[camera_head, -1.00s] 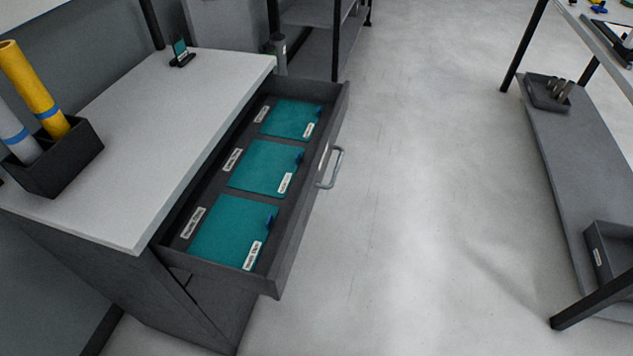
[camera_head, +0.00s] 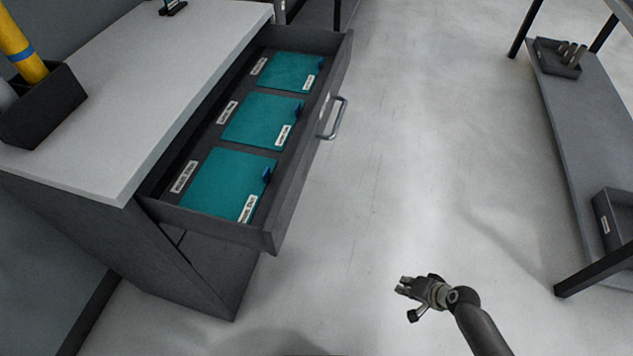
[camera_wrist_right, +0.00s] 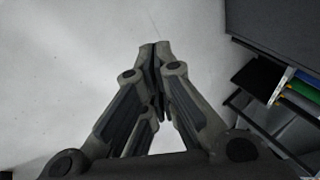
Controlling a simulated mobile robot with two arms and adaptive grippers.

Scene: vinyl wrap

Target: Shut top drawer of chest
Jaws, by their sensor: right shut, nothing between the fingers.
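The chest's light worktop (camera_head: 140,85) is at the left in the head view. Its top drawer (camera_head: 267,233) is pulled out to the right, with three teal folders (camera_head: 228,183) lying flat in it. A metal handle (camera_head: 334,118) is on the drawer's front. My right gripper (camera_head: 403,287) is over the floor, in front of and to the right of the drawer, touching nothing. In the right wrist view its fingers (camera_wrist_right: 154,47) are together and empty. My left gripper is out of view.
A black holder (camera_head: 45,110) with a yellow roll stands on the worktop. At the right is a grey rack shelf (camera_head: 575,130) with dark trays (camera_head: 556,58). The floor (camera_head: 430,150) between is clear. In the right wrist view, a dark unit with coloured items (camera_wrist_right: 295,95) is at the right.

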